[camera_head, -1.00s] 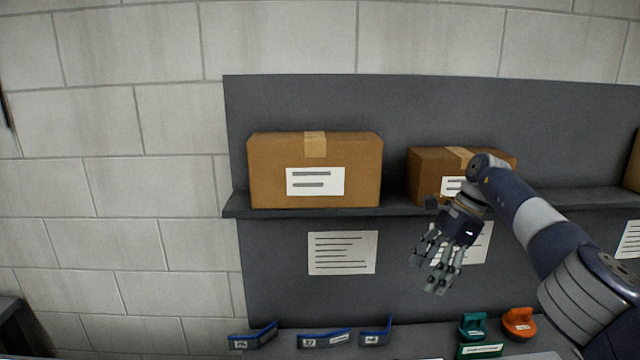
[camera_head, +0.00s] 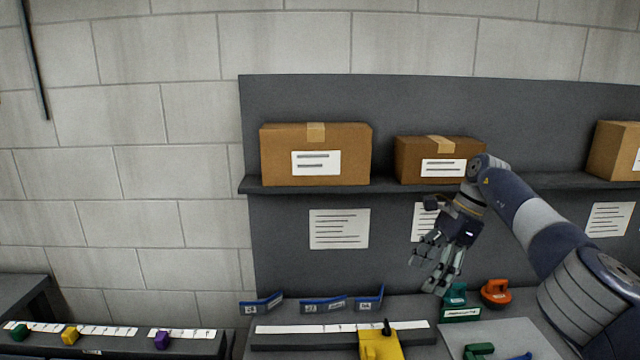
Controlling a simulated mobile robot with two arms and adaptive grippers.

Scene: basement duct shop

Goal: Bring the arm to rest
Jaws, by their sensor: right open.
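My right arm (camera_head: 540,222) comes in from the right, bent, with its gripper (camera_head: 434,277) hanging fingers down. The gripper is open and holds nothing. It is in front of the dark back panel, below the shelf, and partly covers a white paper sheet. In the picture its fingertips come close to a teal-green handled object (camera_head: 456,292); I cannot tell the distance in depth. My left gripper is out of view.
A shelf (camera_head: 385,186) carries several cardboard boxes (camera_head: 316,170). On the bench are an orange handled object (camera_head: 496,292), blue-edged labelled holders (camera_head: 323,304), a long strip and a yellow object (camera_head: 380,344). A bench at left carries small coloured blocks (camera_head: 162,340).

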